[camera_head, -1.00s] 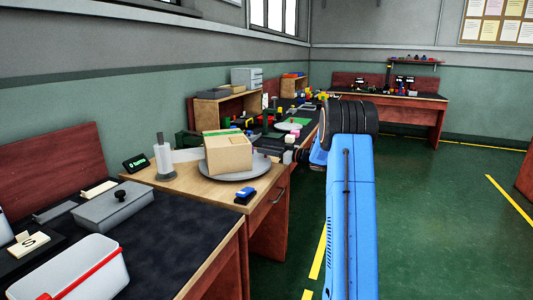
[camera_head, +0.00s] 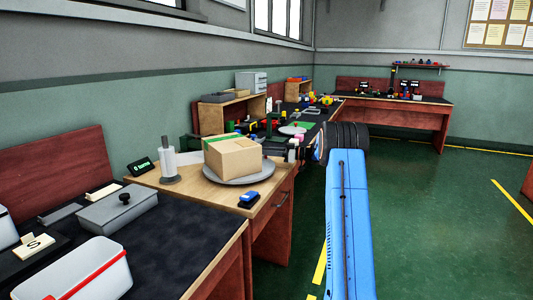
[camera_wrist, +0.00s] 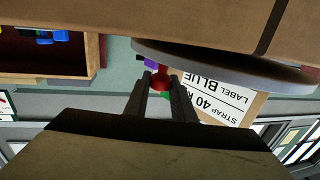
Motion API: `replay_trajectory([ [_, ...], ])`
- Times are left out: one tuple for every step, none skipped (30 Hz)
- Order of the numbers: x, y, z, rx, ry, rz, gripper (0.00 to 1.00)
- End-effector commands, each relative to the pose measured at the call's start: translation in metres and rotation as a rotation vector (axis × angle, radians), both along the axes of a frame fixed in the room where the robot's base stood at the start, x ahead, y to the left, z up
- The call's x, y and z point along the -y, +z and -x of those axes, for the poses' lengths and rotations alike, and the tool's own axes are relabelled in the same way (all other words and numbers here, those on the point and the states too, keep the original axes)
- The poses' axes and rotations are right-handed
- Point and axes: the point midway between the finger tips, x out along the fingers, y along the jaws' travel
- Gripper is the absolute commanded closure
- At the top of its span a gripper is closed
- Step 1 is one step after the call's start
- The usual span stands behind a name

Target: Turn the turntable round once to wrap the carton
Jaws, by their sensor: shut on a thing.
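The tan carton (camera_head: 240,160) with a green strip on top stands on the round grey turntable (camera_head: 236,179), on a wooden table. In the head view a corner of it faces me. The turntable's grey rim (camera_wrist: 215,62) crosses the wrist view, which is upside down. My gripper (camera_wrist: 160,82) is shut on a small red knob (camera_wrist: 162,77) close beside that rim. A tan face with a white label (camera_wrist: 215,97) appears past my fingers and may be the carton's. In the head view my arm hides the fingers.
A roll on a post (camera_head: 168,163) and a small display (camera_head: 141,166) stand left of the carton. A blue and black device (camera_head: 249,199) lies on the table's near edge. A grey lidded box (camera_head: 117,207) and a white bin (camera_head: 75,270) are nearer.

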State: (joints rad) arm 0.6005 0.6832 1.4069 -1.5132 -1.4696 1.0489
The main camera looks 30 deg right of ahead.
Motion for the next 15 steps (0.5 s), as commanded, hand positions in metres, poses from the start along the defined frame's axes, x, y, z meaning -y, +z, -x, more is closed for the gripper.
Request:
replay_trajectory([
  [0.0001,-0.0004,-0.0002,0.0,0.001,0.0,1.0],
  [0.0,-0.0003,-0.0003,0.0,0.001,0.0,1.0],
  [0.0,-0.0003,-0.0003,0.0,0.001,0.0,1.0],
  [-0.0001,-0.0003,-0.0002,0.0,0.001,0.0,1.0],
  [-0.0001,-0.0003,-0.0002,0.0,0.001,0.0,1.0],
  [-0.0001,-0.0002,-0.0002,0.0,0.001,0.0,1.0],
  [-0.0001,-0.0002,-0.0002,0.0,0.001,0.0,1.0],
  [-0.0002,-0.0002,-0.0003,0.0,0.001,0.0,1.0],
  [-0.0002,-0.0002,-0.0003,0.0,0.001,0.0,1.0],
  [-0.0002,-0.0002,-0.0003,0.0,0.001,0.0,1.0],
  [-0.0002,-0.0002,-0.0003,0.0,0.001,0.0,0.7],
  [-0.0002,-0.0002,-0.0003,0.0,0.001,0.0,0.6],
  [-0.0002,-0.0001,-0.0003,0.0,0.001,0.0,0.59],
  [-0.0002,-0.0001,-0.0002,0.0,0.001,0.0,0.59],
  [-0.0002,-0.0001,-0.0002,0.0,0.001,0.0,0.59],
])
